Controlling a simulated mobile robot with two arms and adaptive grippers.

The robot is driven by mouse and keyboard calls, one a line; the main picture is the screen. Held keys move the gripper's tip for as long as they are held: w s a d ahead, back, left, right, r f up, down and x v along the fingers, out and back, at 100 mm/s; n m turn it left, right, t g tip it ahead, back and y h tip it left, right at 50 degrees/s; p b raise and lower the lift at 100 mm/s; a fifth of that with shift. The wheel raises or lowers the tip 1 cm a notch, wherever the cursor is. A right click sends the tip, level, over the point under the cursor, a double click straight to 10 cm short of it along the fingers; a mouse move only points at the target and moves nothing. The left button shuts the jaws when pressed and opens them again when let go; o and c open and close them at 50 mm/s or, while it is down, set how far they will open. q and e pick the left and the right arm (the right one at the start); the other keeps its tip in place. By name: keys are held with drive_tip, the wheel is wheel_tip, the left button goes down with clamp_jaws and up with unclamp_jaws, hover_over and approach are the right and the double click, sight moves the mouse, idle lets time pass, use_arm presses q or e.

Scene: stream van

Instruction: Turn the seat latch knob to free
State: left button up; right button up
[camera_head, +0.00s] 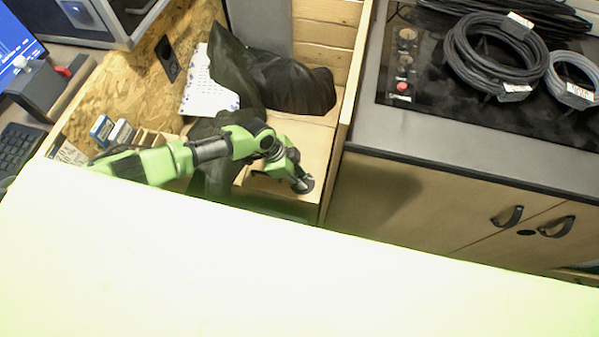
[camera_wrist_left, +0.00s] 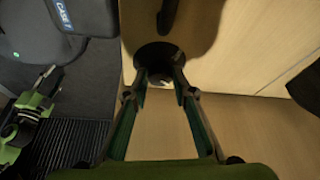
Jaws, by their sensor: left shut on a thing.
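My left arm reaches in from the left in the head view. Its gripper (camera_head: 296,177) is at the front of a wooden seat box (camera_head: 306,140). In the left wrist view the gripper (camera_wrist_left: 160,80) has both fingers closed in on a dark round knob (camera_wrist_left: 153,52) on a pale wood panel. A small light piece shows between the fingertips. The fingers hide part of the knob, and its turn position cannot be told. My right gripper is not seen.
A black bag (camera_head: 290,82) lies on the seat. A counter (camera_head: 450,125) with coiled cables (camera_head: 493,50) and a cabinet with black handles (camera_head: 508,216) stands at the right. A desk with a keyboard (camera_head: 17,148) is at the left. A bright pale surface fills the foreground.

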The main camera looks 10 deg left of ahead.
use_arm(q)
drive_tip(key=n+p, duration=0.2)
drive_tip(key=n+t+p, duration=0.1)
drive_tip(key=n+p, duration=0.1)
drive_tip(key=n+t+y+p, duration=0.1)
drive_tip(key=n+p, duration=0.1)
drive_tip(key=shift+s+d+r+n, duration=0.25)
drive_tip(key=shift+s+r+n, duration=0.05)
drive_tip(key=shift+s, duration=0.05)
drive_tip(key=shift+d+n+t+y+p, duration=0.1)
drive_tip(key=shift+n+t+y+p, duration=0.25)
drive_tip(key=shift+n+p, duration=0.6)
drive_tip(key=shift+f+n+y+p, duration=0.1)
drive_tip(key=shift+n+y+p, duration=0.15)
drive_tip(key=shift+n+p, duration=0.45)
drive_tip(key=shift+d+f+n+t+y, duration=0.15)
drive_tip(key=shift+n+t+y, duration=0.15)
drive_tip(key=shift+n, duration=0.65)
drive_tip(key=shift+n+y, duration=0.6)
drive_tip(key=shift+n, duration=0.9)
drive_tip(key=o, duration=1.1)
